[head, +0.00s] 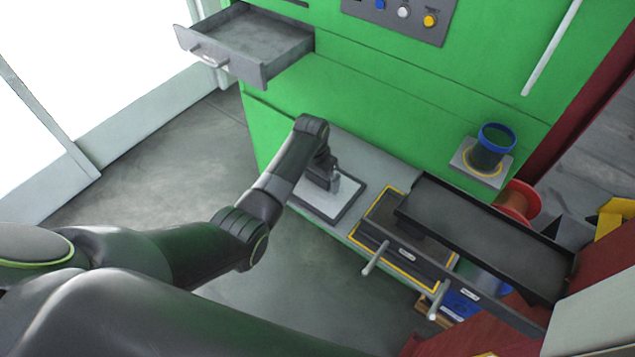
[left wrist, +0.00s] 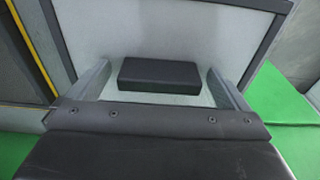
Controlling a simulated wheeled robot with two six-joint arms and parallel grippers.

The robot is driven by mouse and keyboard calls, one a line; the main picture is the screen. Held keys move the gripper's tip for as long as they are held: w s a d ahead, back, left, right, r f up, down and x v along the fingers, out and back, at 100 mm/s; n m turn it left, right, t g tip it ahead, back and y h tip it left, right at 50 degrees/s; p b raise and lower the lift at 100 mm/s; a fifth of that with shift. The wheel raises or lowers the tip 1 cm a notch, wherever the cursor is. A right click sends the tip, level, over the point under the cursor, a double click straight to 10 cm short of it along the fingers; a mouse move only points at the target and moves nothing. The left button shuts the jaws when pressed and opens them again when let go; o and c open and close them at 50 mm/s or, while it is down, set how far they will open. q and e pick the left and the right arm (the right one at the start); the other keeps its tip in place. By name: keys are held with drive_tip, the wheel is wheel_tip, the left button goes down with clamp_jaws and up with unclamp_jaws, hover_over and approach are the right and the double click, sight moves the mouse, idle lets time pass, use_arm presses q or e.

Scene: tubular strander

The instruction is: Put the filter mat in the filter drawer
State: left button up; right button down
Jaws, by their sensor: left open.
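The filter mat (head: 318,204) is a pale panel with a dark frame, lying flat on the grey ledge of the green machine. In the left wrist view the mat (left wrist: 185,35) carries a black block-shaped grip (left wrist: 160,74). My left gripper (head: 331,187) points down over the mat; in the wrist view its open fingers (left wrist: 160,82) are on either side of the black grip, with gaps visible. The filter drawer (head: 245,45), grey with a front handle, is pulled out at the upper left and looks empty. My right gripper is not in view.
A yellow-edged dark tray (head: 400,250) with rod handles lies right of the mat. A long black tray (head: 490,235) sits beyond it. A blue-rimmed cup (head: 490,150) stands on a holder at the right. The floor (head: 165,165) at left is clear.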

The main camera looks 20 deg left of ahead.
use_arm(q)
drive_tip(key=c, duration=1.2)
